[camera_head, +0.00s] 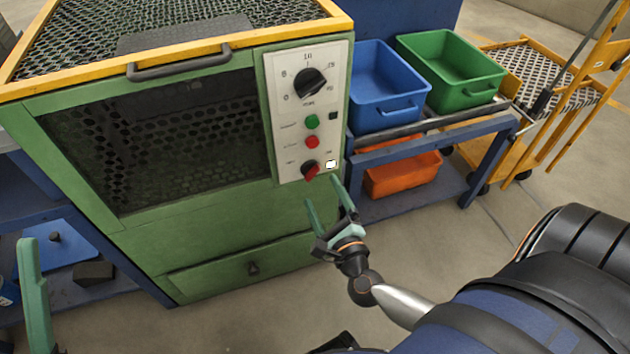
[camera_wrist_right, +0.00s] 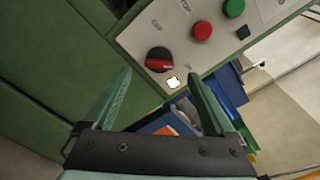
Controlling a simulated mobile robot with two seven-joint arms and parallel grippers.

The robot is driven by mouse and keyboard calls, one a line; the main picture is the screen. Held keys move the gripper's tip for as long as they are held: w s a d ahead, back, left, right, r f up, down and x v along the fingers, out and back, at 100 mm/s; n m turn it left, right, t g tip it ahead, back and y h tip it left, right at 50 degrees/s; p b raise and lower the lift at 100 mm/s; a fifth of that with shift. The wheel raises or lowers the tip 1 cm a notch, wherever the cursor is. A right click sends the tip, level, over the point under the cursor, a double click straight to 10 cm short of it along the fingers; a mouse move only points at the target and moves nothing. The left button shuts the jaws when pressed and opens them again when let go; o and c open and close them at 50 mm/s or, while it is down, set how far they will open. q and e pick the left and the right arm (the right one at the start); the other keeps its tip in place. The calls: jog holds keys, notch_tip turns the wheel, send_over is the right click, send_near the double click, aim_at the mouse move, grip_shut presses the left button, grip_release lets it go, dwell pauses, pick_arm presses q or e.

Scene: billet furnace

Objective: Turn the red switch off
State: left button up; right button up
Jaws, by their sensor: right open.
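The red switch (camera_head: 310,168) is a rotary knob, black with a red grip bar, at the bottom of the white control panel (camera_head: 296,80) on the green furnace. In the right wrist view the red switch (camera_wrist_right: 159,61) shows ahead, between the two fingertips in the picture. A small white lit lamp (camera_head: 330,164) is beside it. My right gripper (camera_head: 322,192) is open and empty, just below and in front of the switch, apparently not touching it. One green finger of my left gripper (camera_head: 33,290) shows at the lower left; its other finger is not clearly visible.
Above the switch are a red button (camera_head: 311,142), a green button (camera_head: 312,121) and a large black dial (camera_head: 310,82). A blue bin (camera_head: 383,85) and a green bin (camera_head: 450,70) stand on the rack at right. A yellow cart (camera_head: 555,85) is behind.

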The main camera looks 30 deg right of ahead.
aim_at(313, 176)
jog(key=x, duration=0.5)
jog(key=c, duration=1.4)
